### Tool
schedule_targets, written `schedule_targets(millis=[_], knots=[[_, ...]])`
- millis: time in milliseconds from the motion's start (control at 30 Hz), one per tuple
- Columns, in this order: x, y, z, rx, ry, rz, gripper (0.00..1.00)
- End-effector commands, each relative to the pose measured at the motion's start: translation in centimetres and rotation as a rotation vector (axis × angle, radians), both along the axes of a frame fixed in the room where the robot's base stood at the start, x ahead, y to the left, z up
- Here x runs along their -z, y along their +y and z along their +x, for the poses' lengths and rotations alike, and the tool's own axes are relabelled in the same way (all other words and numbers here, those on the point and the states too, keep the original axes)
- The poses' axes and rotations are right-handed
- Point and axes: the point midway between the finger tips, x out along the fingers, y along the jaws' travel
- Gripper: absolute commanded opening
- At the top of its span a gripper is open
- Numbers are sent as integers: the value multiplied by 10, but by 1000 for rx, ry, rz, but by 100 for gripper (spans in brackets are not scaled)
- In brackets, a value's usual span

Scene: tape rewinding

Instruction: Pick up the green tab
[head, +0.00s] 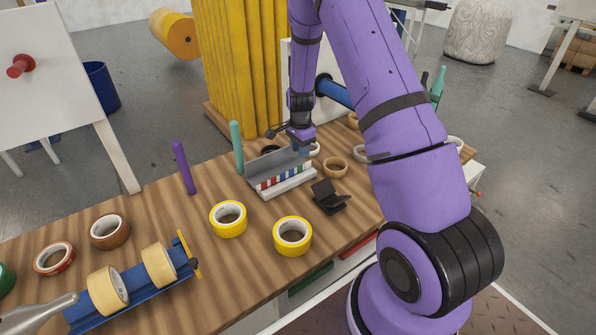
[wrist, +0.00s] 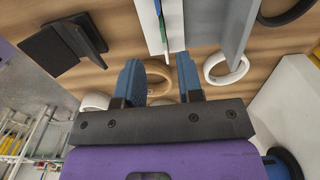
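A grey holder (head: 284,188) on the wooden table carries a row of small tabs (head: 281,178) in red, white, blue and other colours. I cannot pick out the green one for sure in the head view. In the wrist view a thin green edge (wrist: 157,7) shows at the top, beside a blue strip (wrist: 163,28) in the pale holder. My gripper (head: 300,147) is above the back right end of the holder. In the wrist view my gripper (wrist: 160,75) has its two blue fingers apart, with nothing held between them. The holder's end lies just beyond the fingertips.
A black stand (head: 330,197) is right of the holder. Yellow tape rolls (head: 228,218) (head: 292,236) lie in front. A tan ring (head: 335,167) and a white ring (wrist: 226,68) lie near my gripper. A teal peg (head: 237,148) rises left of the holder.

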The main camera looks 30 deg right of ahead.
Motion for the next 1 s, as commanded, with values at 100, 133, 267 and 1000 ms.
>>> schedule_targets(millis=[100, 133, 267, 1000], knots=[[18, -1, 0, 1, 2, 0, 34], [21, -1, 0, 1, 2, 0, 34], [29, 0, 0, 0, 1, 1, 34], [81, -1, 4, -1, 0, 0, 34]])
